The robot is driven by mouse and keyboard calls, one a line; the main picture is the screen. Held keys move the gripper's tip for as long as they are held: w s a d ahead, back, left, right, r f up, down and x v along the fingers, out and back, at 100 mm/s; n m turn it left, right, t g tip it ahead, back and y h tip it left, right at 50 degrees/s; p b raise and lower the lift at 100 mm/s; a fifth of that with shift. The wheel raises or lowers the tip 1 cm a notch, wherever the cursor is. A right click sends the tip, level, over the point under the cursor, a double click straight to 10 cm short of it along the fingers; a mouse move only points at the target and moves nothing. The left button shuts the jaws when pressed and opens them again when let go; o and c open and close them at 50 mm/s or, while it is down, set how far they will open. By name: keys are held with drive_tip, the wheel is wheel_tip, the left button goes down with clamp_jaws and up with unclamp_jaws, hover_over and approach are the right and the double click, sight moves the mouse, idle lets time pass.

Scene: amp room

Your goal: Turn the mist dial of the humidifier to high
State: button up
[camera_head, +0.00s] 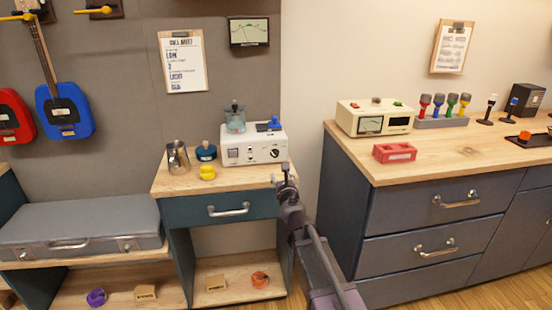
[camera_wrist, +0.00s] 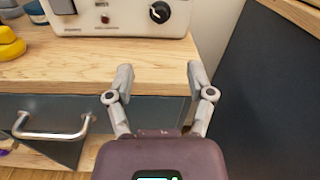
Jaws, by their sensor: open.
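The humidifier (camera_head: 254,148) is a white box with a clear tank (camera_head: 235,122) on top, standing on the small cabinet's wooden top. A round dark dial (camera_head: 274,153) is at the right of its front face. In the wrist view the dial (camera_wrist: 160,12) is black with a light mark, at the top edge, and only the lower part of the humidifier (camera_wrist: 105,20) shows. My gripper (camera_wrist: 159,76) is open and empty, its fingers apart at the wooden edge. In the head view my gripper (camera_head: 283,178) is in front of the cabinet's right corner, below the dial.
A metal pitcher (camera_head: 178,157) and yellow object (camera_head: 207,173) stand left of the humidifier. The drawer handle (camera_wrist: 52,128) juts out at left. A taller dark cabinet (camera_wrist: 265,90) stands close on the right. The wood before the dial is clear.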

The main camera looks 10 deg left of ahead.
sight(276, 156)
drive_tip(key=x, duration=1.3)
drive_tip(key=shift+w+a, duration=0.15)
drive_tip(key=shift+w, duration=0.2)
drive_tip(key=shift+r, duration=0.1)
clamp_jaws()
